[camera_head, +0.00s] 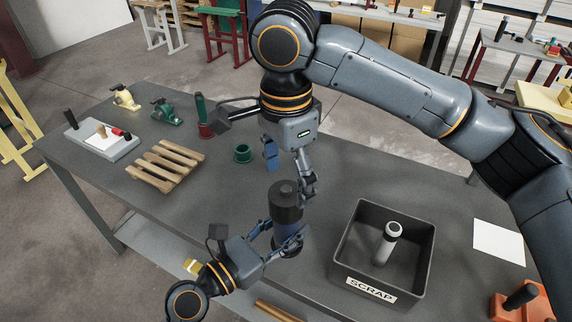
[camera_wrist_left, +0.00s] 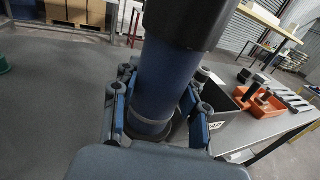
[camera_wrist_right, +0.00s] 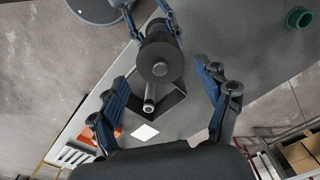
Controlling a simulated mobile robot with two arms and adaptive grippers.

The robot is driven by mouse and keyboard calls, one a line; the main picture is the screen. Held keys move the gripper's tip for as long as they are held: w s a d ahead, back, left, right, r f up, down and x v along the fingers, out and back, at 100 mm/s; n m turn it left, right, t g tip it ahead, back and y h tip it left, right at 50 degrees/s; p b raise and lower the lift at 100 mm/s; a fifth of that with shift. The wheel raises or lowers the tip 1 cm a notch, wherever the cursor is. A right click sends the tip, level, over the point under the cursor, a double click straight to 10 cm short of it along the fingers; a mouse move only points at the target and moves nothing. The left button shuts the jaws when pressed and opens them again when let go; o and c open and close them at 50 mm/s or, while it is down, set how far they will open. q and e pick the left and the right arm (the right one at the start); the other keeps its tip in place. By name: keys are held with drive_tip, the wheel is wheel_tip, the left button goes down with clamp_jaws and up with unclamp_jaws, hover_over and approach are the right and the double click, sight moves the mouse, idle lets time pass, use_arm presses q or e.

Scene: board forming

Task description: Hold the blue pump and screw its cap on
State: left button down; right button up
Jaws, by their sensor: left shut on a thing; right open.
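The blue pump (camera_head: 288,238) stands upright near the table's front edge. Its blue body (camera_wrist_left: 165,80) fills the middle of the left wrist view. A wide black cap (camera_head: 285,198) sits on top; I cannot tell how tightly. My left gripper (camera_head: 284,242) is shut around the lower body. My right gripper (camera_head: 289,178) is open above and behind the cap, with one finger on each side of it in the picture. In the right wrist view the cap's round top (camera_wrist_right: 160,64) shows between the spread fingers, apart from both.
A black SCRAP box (camera_head: 428,250) holding a grey cylinder (camera_head: 386,243) stands to the right of the pump. A green ring (camera_head: 242,153), a wooden pallet (camera_head: 165,166) and a grey tray (camera_head: 102,142) lie to the left. A white sheet (camera_head: 498,242) lies far right.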

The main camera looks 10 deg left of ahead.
drive_tip(key=n, duration=0.6)
drive_tip(key=shift+r+n, duration=0.2)
drive_tip(key=shift+n, duration=0.1)
drive_tip(key=n, duration=0.8)
drive_tip(key=shift+r, duration=0.15)
drive_tip(key=n, duration=0.6)
drive_tip(key=shift+a+r, duration=0.1)
drive_tip(key=shift+r, duration=0.05)
drive_tip(key=n, duration=0.4)
drive_tip(key=shift+r, duration=0.1)
drive_tip(key=n, duration=0.4)
drive_tip(key=shift+r, duration=0.1)
drive_tip(key=n, duration=0.4)
drive_tip(key=shift+r+n, duration=0.1)
drive_tip(key=shift+n, duration=0.2)
drive_tip(key=n, duration=0.4)
drive_tip(key=shift+r, duration=0.1)
drive_tip(key=n, duration=0.3)
drive_tip(key=shift+r+n, duration=0.1)
drive_tip(key=shift+n, duration=0.3)
drive_tip(key=n, duration=0.5)
drive_tip(key=shift+r+n, duration=0.1)
drive_tip(key=shift+n, duration=0.2)
